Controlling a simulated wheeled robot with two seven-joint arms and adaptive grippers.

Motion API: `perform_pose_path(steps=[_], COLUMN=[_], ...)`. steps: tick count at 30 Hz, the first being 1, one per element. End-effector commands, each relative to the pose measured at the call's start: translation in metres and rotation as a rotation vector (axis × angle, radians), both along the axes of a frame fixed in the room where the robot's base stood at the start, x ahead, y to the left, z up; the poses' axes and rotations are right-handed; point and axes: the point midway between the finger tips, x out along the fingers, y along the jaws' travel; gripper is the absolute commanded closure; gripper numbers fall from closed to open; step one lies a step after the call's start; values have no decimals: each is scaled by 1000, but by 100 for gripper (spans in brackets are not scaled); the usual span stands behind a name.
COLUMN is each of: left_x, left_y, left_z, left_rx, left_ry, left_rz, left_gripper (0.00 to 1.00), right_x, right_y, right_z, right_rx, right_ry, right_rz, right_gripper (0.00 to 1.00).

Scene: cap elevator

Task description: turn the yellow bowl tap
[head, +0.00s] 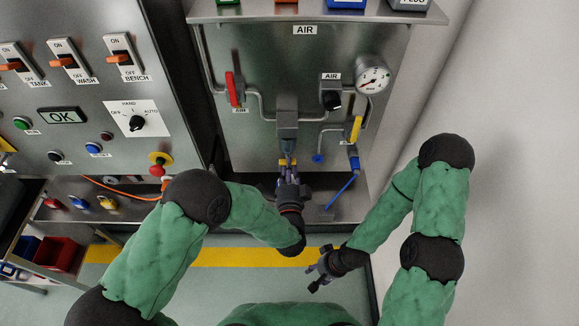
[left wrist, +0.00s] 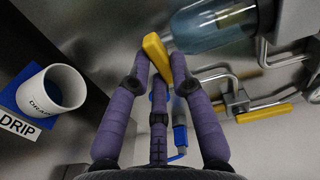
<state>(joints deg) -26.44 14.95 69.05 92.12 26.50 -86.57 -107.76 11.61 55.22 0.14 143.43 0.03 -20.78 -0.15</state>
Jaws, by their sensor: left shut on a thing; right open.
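The yellow bowl tap (head: 283,162) sits under the grey filter unit and its bowl (head: 287,145) on the air panel. In the left wrist view the yellow tap handle (left wrist: 156,52) lies between my fingertips, below the bluish see-through bowl (left wrist: 213,28). My left gripper (head: 288,172) is shut on this handle; it also shows in the left wrist view (left wrist: 162,75). In the head view the fingers hide part of the tap. My right gripper (head: 317,271) is open and empty, low over the floor and apart from the panel.
Another yellow lever (head: 356,129) is on the pipe at right, with a blue hose (head: 341,191) below. A red lever (head: 231,89) and gauge (head: 372,75) are on the panel. A white cup (left wrist: 52,88) stands on a blue DRIP base. A switch cabinet (head: 80,110) stands left.

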Motion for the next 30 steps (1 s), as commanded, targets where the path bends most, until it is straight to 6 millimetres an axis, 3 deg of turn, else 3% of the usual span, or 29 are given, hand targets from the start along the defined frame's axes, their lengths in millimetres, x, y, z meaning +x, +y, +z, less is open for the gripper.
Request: perform_pose_path(steps=[22, 23, 25, 30], left_x=[-1, -1, -1, 0], left_y=[0, 0, 0, 0], left_z=[-2, -2, -2, -1], left_rx=[88, 88, 87, 86], left_ry=[3, 3, 3, 2], left_rz=[-2, -2, -2, -1], left_gripper=[100, 72, 54, 54], right_x=[0, 0, 0, 0], right_y=[0, 0, 0, 0], right_z=[3, 3, 3, 3], right_rx=[0, 0, 0, 0], right_ry=[0, 0, 0, 0], right_rz=[0, 0, 0, 0], right_gripper=[54, 54, 54, 54])
